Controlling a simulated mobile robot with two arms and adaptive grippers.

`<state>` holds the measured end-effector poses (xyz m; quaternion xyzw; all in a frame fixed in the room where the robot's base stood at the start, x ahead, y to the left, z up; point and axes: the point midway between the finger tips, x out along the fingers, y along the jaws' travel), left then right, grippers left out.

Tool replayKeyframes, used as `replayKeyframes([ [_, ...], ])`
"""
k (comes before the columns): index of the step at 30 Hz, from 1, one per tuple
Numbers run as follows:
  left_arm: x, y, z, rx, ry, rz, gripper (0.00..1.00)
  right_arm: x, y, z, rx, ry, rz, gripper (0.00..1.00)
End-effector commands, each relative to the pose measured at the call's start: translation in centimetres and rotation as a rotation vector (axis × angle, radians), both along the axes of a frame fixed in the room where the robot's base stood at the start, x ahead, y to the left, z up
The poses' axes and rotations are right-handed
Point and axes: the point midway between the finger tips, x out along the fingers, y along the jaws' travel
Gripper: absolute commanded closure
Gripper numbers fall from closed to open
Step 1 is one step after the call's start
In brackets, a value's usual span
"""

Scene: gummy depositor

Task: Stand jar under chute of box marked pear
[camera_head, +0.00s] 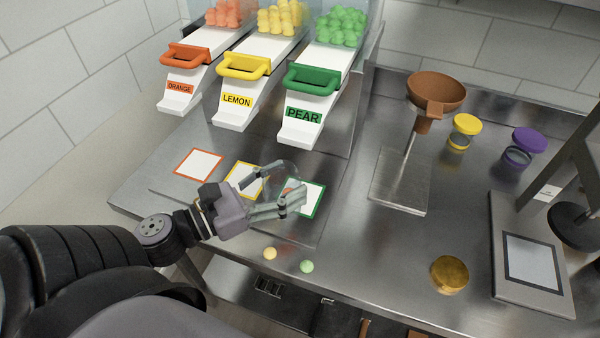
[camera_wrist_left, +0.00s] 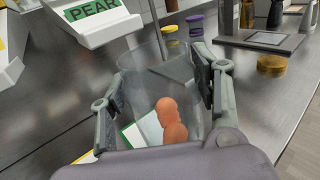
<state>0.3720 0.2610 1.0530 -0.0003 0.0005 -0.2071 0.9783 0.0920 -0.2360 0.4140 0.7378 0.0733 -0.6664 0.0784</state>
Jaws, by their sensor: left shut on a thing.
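My left gripper (camera_head: 272,194) is shut on a clear glass jar (camera_head: 285,172), which also shows between the fingers in the left wrist view (camera_wrist_left: 150,85). The jar is open at the top, with a few orange gummies (camera_wrist_left: 170,118) inside. It stands upright over or close to the green-bordered square (camera_head: 312,198); I cannot tell whether it touches the surface. The box marked PEAR has a white chute (camera_head: 300,128) with a green handle (camera_head: 313,80), behind and above the jar. My right gripper is not in view.
The LEMON chute (camera_head: 236,108) and ORANGE chute (camera_head: 180,95) stand to the left, above yellow and orange-bordered squares. Two loose gummies (camera_head: 307,266) lie near the front edge. A brown funnel stand (camera_head: 436,92), lidded jars, a gold lid (camera_head: 449,274) and a scale (camera_head: 530,260) are to the right.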

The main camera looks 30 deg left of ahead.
Motion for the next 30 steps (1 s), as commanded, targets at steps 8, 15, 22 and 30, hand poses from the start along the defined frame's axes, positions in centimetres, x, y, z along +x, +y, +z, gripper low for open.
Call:
replayKeyframes([
  [8,5.9,1.4,0.6,0.003,-0.005,-0.001,0.92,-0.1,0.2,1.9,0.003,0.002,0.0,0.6],
  [15,8.5,2.1,-1.4,-0.005,0.002,0.005,0.92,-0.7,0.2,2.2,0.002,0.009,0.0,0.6],
  [22,8.4,2.1,-3.4,-0.003,0.0,0.002,0.92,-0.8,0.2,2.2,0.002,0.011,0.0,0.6],
  [30,8.7,2.1,-6.5,-0.003,-0.001,0.001,0.92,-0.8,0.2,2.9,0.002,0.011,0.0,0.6],
])
